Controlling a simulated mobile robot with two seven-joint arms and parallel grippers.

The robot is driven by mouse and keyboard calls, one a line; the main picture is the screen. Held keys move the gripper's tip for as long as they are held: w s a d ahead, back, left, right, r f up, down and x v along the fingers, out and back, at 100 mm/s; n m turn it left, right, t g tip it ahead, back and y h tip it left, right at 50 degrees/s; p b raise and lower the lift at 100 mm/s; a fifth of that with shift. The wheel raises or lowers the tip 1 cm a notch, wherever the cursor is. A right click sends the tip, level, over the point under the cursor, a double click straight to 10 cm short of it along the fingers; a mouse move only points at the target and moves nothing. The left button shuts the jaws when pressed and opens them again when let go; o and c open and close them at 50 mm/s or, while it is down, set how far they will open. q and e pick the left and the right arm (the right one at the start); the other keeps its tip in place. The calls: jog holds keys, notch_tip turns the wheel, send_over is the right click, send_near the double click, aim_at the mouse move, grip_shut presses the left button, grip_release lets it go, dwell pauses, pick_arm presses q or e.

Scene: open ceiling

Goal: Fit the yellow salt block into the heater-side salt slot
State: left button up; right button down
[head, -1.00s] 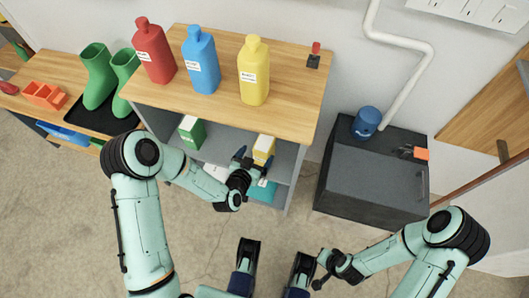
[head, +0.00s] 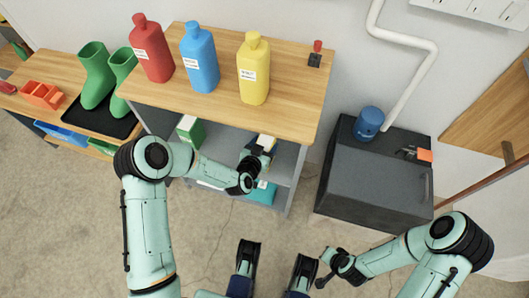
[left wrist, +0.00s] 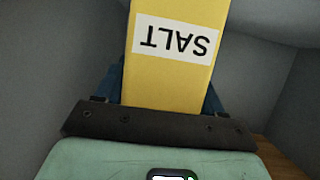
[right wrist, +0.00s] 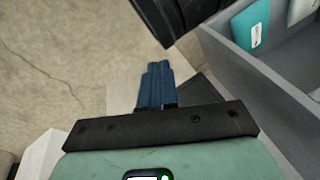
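The yellow salt block (left wrist: 165,85), labelled SALT, stands between the blue fingers of my left gripper in the left wrist view. The fingers flank it closely on both sides. I cannot tell whether they are pressed on it. In the head view the salt block (head: 267,143) is at the right end of the shelf below the wooden top, partly hidden by my left gripper (head: 257,160). My right gripper (right wrist: 155,80) is shut and empty, away from the shelf. I cannot make out a heater-side salt slot.
A wooden-topped shelf unit (head: 290,100) carries red, blue and yellow bottles. A green box (head: 192,130) stands left on the shelf, and a teal item (head: 262,192) lies lower. A dark grey cabinet (head: 370,180) with a blue cylinder (head: 369,122) stands right. The floor in front is clear.

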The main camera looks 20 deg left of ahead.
pick_arm(q)
jog(key=c, duration=1)
jog(key=shift+w+r, duration=0.1)
jog(key=shift+r, duration=0.1)
grip_shut()
jog(key=shift+r, duration=0.1)
